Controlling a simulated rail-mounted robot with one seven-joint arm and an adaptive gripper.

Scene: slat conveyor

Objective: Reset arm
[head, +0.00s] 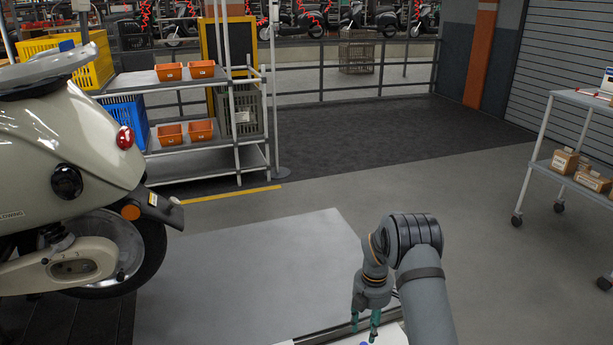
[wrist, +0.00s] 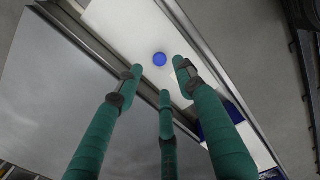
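My gripper (head: 364,331) is at the bottom centre of the head view, pointing down over a white surface (head: 392,335) at the picture's lower edge. In the wrist view its green fingers (wrist: 160,76) are spread apart with nothing between them. A round blue spot or disc (wrist: 160,59) lies on the white surface just beyond the fingertips. Whether the fingertips touch the surface cannot be told. My arm is bent, with its elbow raised at the right of the gripper.
A cream scooter (head: 75,150) stands close on the left. Behind it is a shelf rack (head: 205,150) with orange bins (head: 201,130). A cart (head: 570,175) with cardboard boxes (head: 565,161) stands at the right. The grey floor between them is clear.

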